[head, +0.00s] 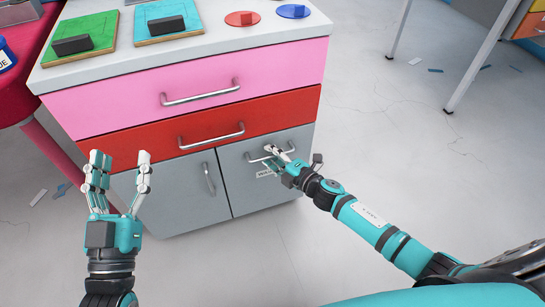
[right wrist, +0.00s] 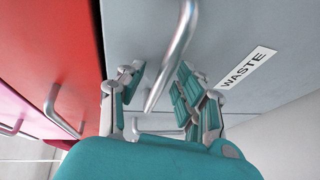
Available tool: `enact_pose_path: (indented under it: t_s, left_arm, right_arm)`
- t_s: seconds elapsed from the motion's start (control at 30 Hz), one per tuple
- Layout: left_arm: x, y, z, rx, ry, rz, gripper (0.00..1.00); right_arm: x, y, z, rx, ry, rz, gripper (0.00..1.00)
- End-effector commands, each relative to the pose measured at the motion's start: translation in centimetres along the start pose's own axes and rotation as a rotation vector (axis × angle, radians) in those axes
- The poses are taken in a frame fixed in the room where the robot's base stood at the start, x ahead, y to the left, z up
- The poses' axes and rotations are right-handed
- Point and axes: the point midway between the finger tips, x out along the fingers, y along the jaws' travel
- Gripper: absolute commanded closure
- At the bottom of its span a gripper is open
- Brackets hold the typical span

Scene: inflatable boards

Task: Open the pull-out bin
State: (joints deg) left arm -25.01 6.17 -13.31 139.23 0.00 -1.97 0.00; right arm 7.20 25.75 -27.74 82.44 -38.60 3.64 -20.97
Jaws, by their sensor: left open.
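The pull-out bin is the right grey front (head: 258,198) at the bottom of the cabinet, flush with its neighbour. It carries a metal bar handle (head: 284,153) near its top and a white WASTE label, which is clear in the right wrist view (right wrist: 247,68). My right gripper (head: 271,156) is at this handle. In the right wrist view, its fingers (right wrist: 160,88) are apart on either side of the handle bar (right wrist: 172,60), with gaps visible. My left gripper (head: 121,158) is open and empty, fingers upward, in front of the cabinet's left side.
Above the bin are a red drawer (head: 273,113) and a pink drawer (head: 270,72), both shut. A grey door (head: 180,195) with a vertical handle is left of the bin. Boards and discs lie on top. Floor right of the cabinet is mostly clear, with small scraps.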

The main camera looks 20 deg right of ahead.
Motion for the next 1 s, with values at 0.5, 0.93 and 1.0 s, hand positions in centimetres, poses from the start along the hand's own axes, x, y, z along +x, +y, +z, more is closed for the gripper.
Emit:
enact_pose_path:
  t_s: [0.5,0.93,1.0]
  left_arm:
    - [0.02,0.02,-0.02,0.000,0.001,0.000,0.44]
    - [0.02,0.02,0.00,0.000,0.000,0.000,0.44]
    - [0.02,0.02,0.00,0.000,0.000,0.000,0.44]
  right_arm:
    - [0.01,0.00,0.00,0.000,0.000,0.000,1.00]
    - [0.01,0.05,0.01,0.001,0.000,0.001,1.00]
    - [-0.03,0.04,0.07,0.002,0.000,0.001,1.00]
